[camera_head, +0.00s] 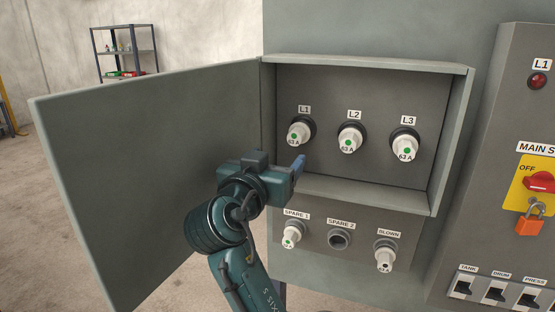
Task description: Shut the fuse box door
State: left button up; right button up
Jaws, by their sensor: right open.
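The fuse box (465,130) is a grey box on the cabinet front. Its door (140,150) stands wide open, swung out to the left from the box's left edge. Inside are three white fuses with green dots, labelled L1 (299,134), L2 (350,139) and L3 (404,145). My right gripper (297,166) is open, with its blue fingertip in front of the box's lower left part, to the right of the door's inner face. It looks empty. The arm hides part of the door's lower right area. My left gripper is not in view.
Below the box are holders marked SPARE 1 (291,234), SPARE 2 (340,239) and BLOWN (385,256). At right, a panel holds a red switch (539,182), an orange padlock (530,220) and several breakers. A shelf (126,52) stands far back left.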

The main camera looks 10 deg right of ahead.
aim_at(128, 161)
jog(key=k+j, duration=0.85)
